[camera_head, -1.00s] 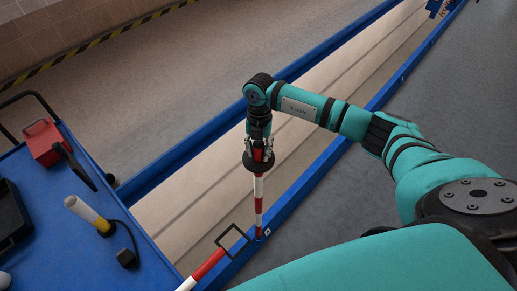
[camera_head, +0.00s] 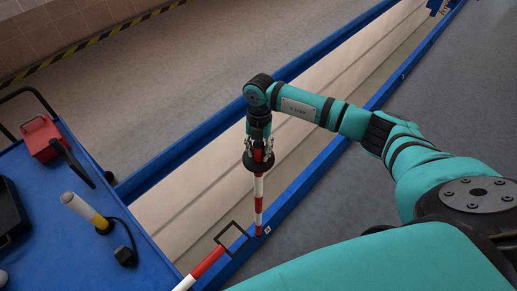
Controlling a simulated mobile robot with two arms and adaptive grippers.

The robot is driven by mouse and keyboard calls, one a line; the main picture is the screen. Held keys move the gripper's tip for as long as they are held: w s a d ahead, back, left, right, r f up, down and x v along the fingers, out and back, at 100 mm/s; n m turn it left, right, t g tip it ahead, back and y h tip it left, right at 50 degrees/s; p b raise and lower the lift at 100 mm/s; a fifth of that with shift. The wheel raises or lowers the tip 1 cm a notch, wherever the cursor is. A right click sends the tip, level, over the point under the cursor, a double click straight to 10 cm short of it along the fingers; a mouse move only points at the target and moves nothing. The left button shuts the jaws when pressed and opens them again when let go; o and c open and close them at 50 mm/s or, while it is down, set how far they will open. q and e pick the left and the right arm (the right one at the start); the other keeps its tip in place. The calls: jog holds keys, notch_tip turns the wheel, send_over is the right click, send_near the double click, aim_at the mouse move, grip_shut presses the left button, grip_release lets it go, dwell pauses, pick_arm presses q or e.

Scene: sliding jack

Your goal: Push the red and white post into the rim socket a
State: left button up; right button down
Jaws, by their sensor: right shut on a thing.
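The red and white post (camera_head: 259,190) stands upright below my right gripper (camera_head: 259,153). My right gripper is shut on the post's upper end, at a dark round collar. The post's lower end meets the blue rim (camera_head: 307,182) beside a small white label (camera_head: 267,230). The rim socket itself is hidden by the post's foot, and I cannot tell how deep the post sits. My left gripper is not in view.
A second red and white bar (camera_head: 207,264) with a black square frame lies at the bottom. A blue cart (camera_head: 60,235) at the left carries a red box (camera_head: 42,138) and a white-yellow cylinder (camera_head: 84,211). A long pit runs beside the rim.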

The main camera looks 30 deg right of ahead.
jog(key=shift+f+b, duration=1)
jog(key=shift+f, duration=0.3)
jog(key=c, duration=0.9)
grip_release()
jog(key=shift+f, duration=0.1)
jog(key=r, duration=0.8)
jog(key=w+r, duration=0.1)
jog(key=r, duration=0.3)
jog(key=shift+w+d, duration=0.1)
jog(key=shift+d, duration=0.3)
